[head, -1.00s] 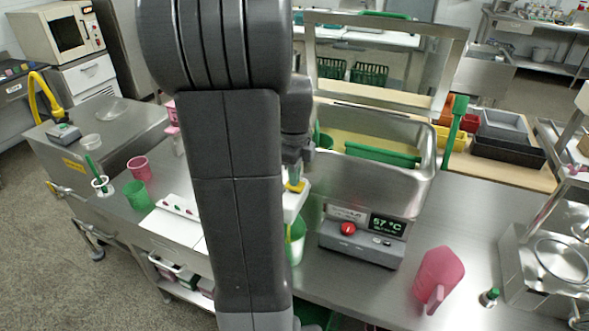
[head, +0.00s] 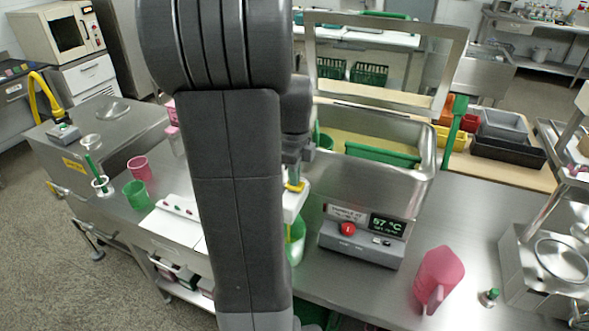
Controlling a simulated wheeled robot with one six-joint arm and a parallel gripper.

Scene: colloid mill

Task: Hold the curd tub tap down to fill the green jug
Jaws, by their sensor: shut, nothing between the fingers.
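The curd tub (head: 370,160) is the steel tub with a raised lid and a front panel reading 57 °C. The green jug (head: 297,246) stands at the tub's left side, half hidden behind my arm. Above it is a white fitting (head: 295,204) with a yellow part (head: 296,187) on top, which looks like the tap; its far side is hidden. My gripper (head: 293,172) is shut and empty, pointing down just above the yellow part. I cannot tell whether they touch. The jug's inside and any flow are hidden from view.
My arm blocks the middle of the view. A pink jug (head: 438,281) and a small green-topped bottle (head: 488,297) stand right of the panel. Pink (head: 140,168) and green (head: 137,194) cups stand at the left.

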